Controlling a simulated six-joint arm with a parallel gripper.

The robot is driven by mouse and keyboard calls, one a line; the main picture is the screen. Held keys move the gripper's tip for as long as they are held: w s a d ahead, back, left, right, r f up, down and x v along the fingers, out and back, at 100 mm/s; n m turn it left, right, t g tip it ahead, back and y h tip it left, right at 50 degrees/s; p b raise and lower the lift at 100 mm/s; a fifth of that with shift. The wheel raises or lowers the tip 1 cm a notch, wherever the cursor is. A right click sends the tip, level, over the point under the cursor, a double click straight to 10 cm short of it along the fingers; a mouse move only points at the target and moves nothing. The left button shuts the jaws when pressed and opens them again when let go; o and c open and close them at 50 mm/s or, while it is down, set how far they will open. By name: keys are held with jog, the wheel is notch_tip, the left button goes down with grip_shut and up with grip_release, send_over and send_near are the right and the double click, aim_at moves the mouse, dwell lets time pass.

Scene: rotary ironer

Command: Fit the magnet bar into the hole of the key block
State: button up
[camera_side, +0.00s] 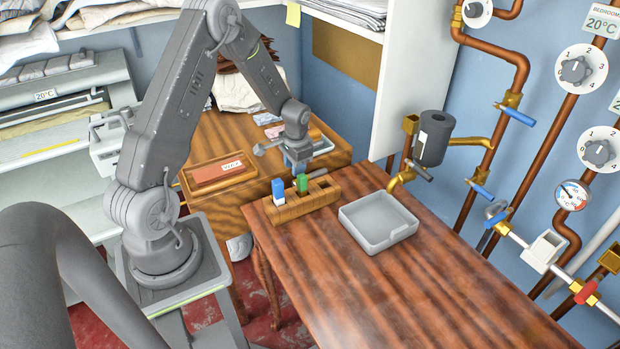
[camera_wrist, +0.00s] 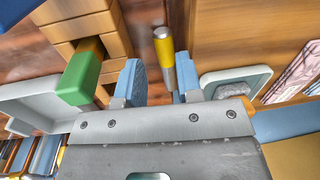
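The key block (camera_side: 312,204) is a wooden block with holes on the near table, holding a blue key (camera_side: 278,191) and a green key (camera_side: 302,182). In the wrist view the block (camera_wrist: 85,25) and green key (camera_wrist: 80,78) are left of my gripper (camera_wrist: 157,82). In the side view my gripper (camera_side: 298,166) is just behind the block; I cannot make out the bar there.
A grey open tray (camera_side: 378,222) stands right of the block on the table (camera_side: 400,290). A red box in a wooden tray (camera_side: 218,175) lies on the rear table to the left. Pipes and valves line the right wall. The front of the table is clear.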

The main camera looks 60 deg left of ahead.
aim_at(294, 181)
jog(key=shift+a+f, duration=0.15)
jog(key=shift+f, duration=1)
jog(key=shift+a+f, duration=0.2)
jog(key=shift+f, duration=0.95)
jog(key=shift+a+f, duration=0.15)
jog(key=shift+f, duration=1)
jog(key=shift+c, duration=0.3)
grip_shut()
